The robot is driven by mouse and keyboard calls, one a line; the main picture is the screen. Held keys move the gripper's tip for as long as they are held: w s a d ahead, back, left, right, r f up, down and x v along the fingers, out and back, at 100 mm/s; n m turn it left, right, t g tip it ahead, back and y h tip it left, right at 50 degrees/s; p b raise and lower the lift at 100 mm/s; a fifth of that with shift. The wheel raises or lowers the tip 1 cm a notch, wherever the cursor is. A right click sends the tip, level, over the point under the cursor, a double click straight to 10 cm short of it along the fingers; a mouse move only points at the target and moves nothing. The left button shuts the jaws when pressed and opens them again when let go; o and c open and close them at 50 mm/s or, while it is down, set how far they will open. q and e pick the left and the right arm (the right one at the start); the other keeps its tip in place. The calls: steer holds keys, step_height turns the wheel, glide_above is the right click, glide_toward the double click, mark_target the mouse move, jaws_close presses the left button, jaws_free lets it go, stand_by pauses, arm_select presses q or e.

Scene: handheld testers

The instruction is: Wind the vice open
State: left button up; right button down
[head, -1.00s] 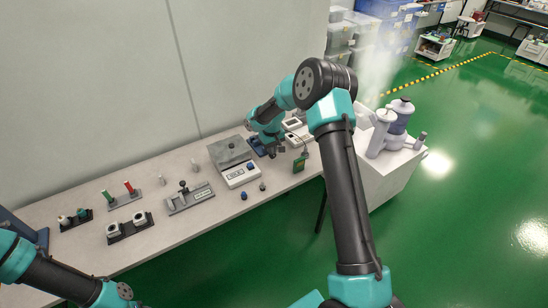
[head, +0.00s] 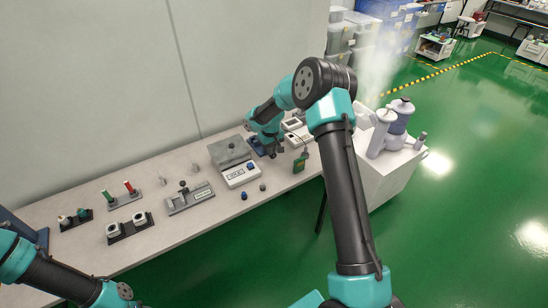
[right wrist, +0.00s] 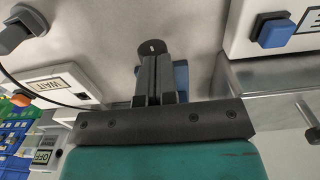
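The blue vice (head: 256,147) stands at the back right of the bench, partly hidden by my right arm in the head view. In the right wrist view, a blue part (right wrist: 181,76) of it shows beside the fingers, and its dark round handle end (right wrist: 152,47) shows just past the fingertips. My right gripper (head: 275,153) is at the vice. Its fingers (right wrist: 157,75) are close together around the handle, whose grip is mostly hidden between them. The vice jaws are hidden. Of my left arm only links show at lower left; its gripper is out of view.
A green tester (head: 299,163) and a white device (head: 297,136) are close on the right. A clamp fixture (head: 190,198) and small racks lie further left. The bench front is mostly clear.

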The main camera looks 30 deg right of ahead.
steer(key=shift+r, duration=0.25)
steer(key=shift+w+d, duration=0.1)
steer(key=shift+d, duration=0.75)
steer(key=shift+f, duration=0.3)
steer(key=shift+a+r, duration=0.1)
steer(key=shift+a, duration=0.1)
stand_by(0.4)
steer(key=shift+a, duration=0.4)
stand_by(0.6)
